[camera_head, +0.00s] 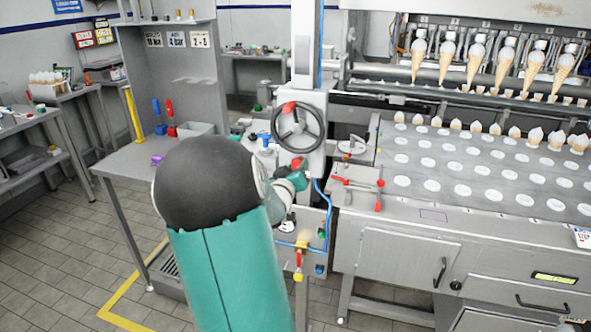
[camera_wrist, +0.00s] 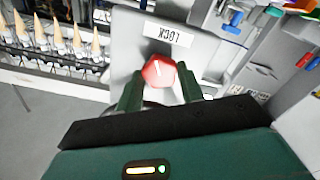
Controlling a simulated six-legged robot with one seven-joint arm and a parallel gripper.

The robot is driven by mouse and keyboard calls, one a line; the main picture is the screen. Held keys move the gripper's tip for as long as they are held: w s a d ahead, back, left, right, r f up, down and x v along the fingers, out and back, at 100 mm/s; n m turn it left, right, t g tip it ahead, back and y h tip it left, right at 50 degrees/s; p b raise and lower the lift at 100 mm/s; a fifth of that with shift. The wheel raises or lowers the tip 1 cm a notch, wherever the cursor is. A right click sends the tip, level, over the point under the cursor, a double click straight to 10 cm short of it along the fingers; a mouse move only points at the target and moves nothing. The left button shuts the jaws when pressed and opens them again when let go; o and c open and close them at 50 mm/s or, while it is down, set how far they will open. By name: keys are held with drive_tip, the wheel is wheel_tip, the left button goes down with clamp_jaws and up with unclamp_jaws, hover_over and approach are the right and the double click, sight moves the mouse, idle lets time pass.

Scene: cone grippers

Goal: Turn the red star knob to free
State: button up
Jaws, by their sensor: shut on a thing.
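The red star knob (camera_wrist: 160,72) is in the middle of the wrist view, in front of a grey plate. A white line shows on its face. A white label (camera_wrist: 168,33) reading LOCK, upside down in this view, is just above it. My gripper (camera_wrist: 158,82) is shut on the knob, with one green finger on each side. In the head view a small red part (camera_head: 297,163), apparently this knob, shows below the handwheel. My arm hides most of the gripper there.
A black handwheel (camera_head: 297,129) with a red part at its upper left is above my gripper. The bench (camera_head: 150,185) is at left. A cone machine (camera_head: 480,165) fills the right side.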

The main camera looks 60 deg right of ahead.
drive_tip(key=n, duration=0.6)
drive_tip(key=shift+n, duration=0.3)
drive_tip(key=n, duration=0.5)
drive_tip(key=shift+n, duration=0.3)
drive_tip(key=o, duration=1)
drive_tip(key=shift+a, duration=0.1)
drive_tip(key=a, duration=0.4)
drive_tip(key=s+a, duration=0.1)
drive_tip(key=a, duration=0.4)
drive_tip(key=s+a, duration=0.1)
drive_tip(key=a, duration=0.3)
drive_tip(key=shift+a, duration=0.2)
drive_tip(key=shift+s, duration=0.1)
